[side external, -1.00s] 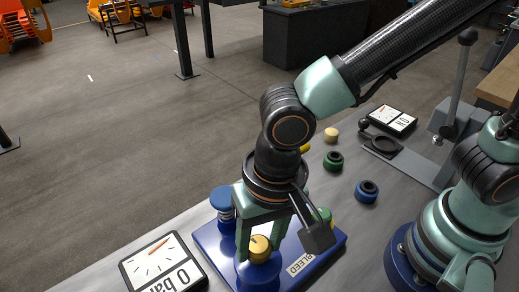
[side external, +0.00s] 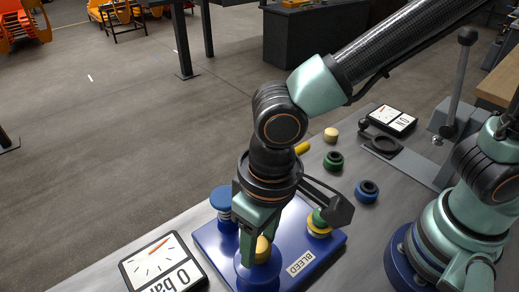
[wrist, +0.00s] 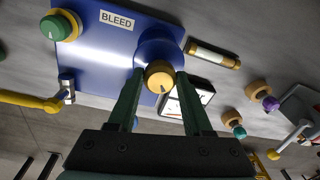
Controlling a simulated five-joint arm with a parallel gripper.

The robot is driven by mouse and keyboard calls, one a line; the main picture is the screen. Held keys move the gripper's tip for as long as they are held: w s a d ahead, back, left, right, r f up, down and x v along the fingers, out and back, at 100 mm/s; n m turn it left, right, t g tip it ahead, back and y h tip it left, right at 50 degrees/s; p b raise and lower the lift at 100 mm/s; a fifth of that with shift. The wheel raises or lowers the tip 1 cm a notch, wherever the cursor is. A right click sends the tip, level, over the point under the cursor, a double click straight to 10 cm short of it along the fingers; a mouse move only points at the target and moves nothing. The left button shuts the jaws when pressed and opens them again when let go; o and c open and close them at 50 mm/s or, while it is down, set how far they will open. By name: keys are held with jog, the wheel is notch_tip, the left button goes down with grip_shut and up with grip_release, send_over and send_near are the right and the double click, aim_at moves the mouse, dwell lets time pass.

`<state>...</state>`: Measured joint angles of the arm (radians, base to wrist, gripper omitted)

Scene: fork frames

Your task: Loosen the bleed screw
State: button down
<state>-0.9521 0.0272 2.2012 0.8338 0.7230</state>
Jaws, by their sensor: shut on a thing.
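A blue plate (side external: 298,237) marked BLEED (side external: 300,264) lies on the bench. A yellow knob (side external: 262,247) with a dark mark on its top stands on a thick blue base at the plate's front. My gripper (side external: 259,254) points down at it, shut on its sides. The wrist view shows the yellow knob (wrist: 160,76) between both fingertips. A green knob (side external: 320,216) on a yellow base stands on the plate's right, and a blue knob (side external: 222,196) on its left. Which knob is the bleed screw cannot be told for certain; the label is between the yellow and green ones.
A gauge (side external: 162,264) reading 0 bar lies left of the plate. Behind and right are green (side external: 333,160), blue (side external: 367,191) and cream (side external: 331,134) round pieces, a second gauge (side external: 393,120) and an upright lever (side external: 455,85).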

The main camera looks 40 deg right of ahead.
aim_at(267, 243)
jog(key=shift+d+f, duration=0.15)
jog(key=shift+d, duration=0.05)
jog(key=shift+c, duration=1.5)
grip_release()
jog(key=shift+a, duration=0.1)
jog(key=shift+r, duration=0.35)
notch_tip(267, 243, up, 12)
jog(key=shift+s+d+f, duration=0.25)
jog(key=shift+d, duration=0.15)
